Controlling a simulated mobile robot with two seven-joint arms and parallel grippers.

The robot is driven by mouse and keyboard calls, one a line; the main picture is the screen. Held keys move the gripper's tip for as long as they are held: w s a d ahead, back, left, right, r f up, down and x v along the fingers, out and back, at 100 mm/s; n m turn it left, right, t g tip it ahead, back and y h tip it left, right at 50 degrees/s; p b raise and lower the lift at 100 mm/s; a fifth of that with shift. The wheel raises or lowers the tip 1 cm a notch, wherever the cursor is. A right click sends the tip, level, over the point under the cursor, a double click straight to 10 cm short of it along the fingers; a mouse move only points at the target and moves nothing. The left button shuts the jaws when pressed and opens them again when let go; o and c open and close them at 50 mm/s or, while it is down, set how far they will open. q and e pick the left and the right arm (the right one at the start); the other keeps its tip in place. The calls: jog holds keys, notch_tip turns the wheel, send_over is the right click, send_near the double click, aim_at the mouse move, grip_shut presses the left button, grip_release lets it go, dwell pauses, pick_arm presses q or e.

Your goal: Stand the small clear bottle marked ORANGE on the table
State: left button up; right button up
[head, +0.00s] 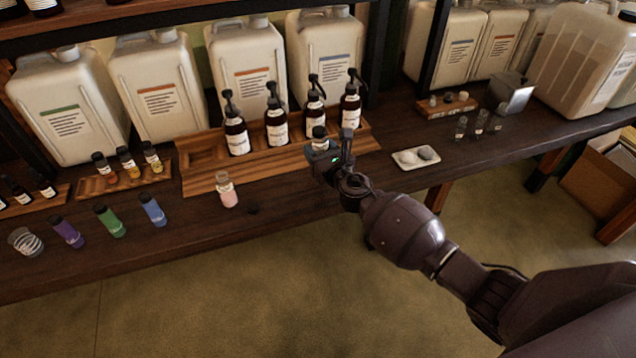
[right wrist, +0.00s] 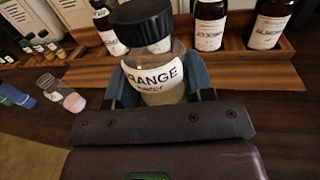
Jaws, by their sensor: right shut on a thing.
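The small clear bottle marked ORANGE (right wrist: 160,88) has a black cap and a white label. It shows large in the right wrist view, between the blue fingers of my right gripper (right wrist: 160,95). In the head view the bottle (head: 319,143) is roughly upright at the front edge of the wooden rack, partly hidden by my right gripper (head: 322,155), which is shut on it. I cannot tell whether its base touches anything. The dark wooden table (head: 290,205) runs beneath. My left gripper is not in view.
The wooden rack (head: 205,183) holds several dark pump bottles (head: 276,128). Blue (head: 153,210), green (head: 110,222) and purple (head: 67,232) bottles are further left. A white tray (head: 416,158) lies right. The table front between is mostly clear.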

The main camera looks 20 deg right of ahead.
notch_tip(320, 180, down, 5)
jog(key=b, duration=0.2)
jog(key=shift+b, duration=0.3)
jog(key=shift+f+b, duration=0.7)
jog(key=shift+f, duration=0.1)
notch_tip(320, 180, down, 4)
jog(key=shift+r+b, duration=0.25)
jog(key=shift+b, duration=0.9)
jog(key=shift+f, duration=0.15)
jog(key=shift+r, duration=0.3)
jog(key=shift+f, duration=0.25)
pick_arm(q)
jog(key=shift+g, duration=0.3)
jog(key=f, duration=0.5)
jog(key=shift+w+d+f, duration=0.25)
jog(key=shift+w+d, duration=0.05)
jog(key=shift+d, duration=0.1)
pick_arm(e)
jog(key=o, duration=1)
jog(key=shift+r, duration=0.1)
